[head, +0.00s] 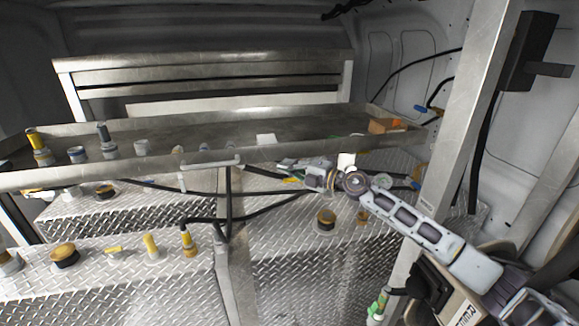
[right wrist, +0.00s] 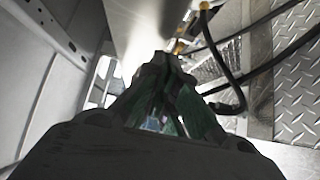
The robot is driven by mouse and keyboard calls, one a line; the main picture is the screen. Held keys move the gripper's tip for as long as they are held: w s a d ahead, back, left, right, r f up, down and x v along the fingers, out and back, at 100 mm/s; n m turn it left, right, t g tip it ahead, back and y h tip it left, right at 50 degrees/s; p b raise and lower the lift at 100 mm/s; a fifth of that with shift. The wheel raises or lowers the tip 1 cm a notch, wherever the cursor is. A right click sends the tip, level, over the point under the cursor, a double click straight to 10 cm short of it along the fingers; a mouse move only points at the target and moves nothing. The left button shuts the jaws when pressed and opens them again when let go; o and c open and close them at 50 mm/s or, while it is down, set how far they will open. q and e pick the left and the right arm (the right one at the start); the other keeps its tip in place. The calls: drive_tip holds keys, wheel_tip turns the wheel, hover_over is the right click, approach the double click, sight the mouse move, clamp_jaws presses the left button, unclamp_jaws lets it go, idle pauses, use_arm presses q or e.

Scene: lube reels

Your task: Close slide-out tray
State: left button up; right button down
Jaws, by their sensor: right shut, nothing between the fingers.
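The slide-out tray (head: 305,119) is a wide, shallow grey metal tray across the upper middle of the head view. A pale bar handle (head: 209,163) sits on its front wall. My right arm comes in from the lower right, and my right gripper (head: 290,165) is by the tray's front wall, right of the handle. In the head view I cannot tell whether it touches the wall. In the right wrist view the fingers (right wrist: 167,68) are shut together with nothing between them, close to a pale surface. My left gripper is not in view.
Diamond-plate tanks (head: 285,265) with caps and fittings stand below the tray. Black hoses (head: 228,205) run between them. A metal post (head: 462,130) rises at the right, close to my right arm. Small fittings (head: 78,154) and an orange-brown box (head: 383,125) are on the tray.

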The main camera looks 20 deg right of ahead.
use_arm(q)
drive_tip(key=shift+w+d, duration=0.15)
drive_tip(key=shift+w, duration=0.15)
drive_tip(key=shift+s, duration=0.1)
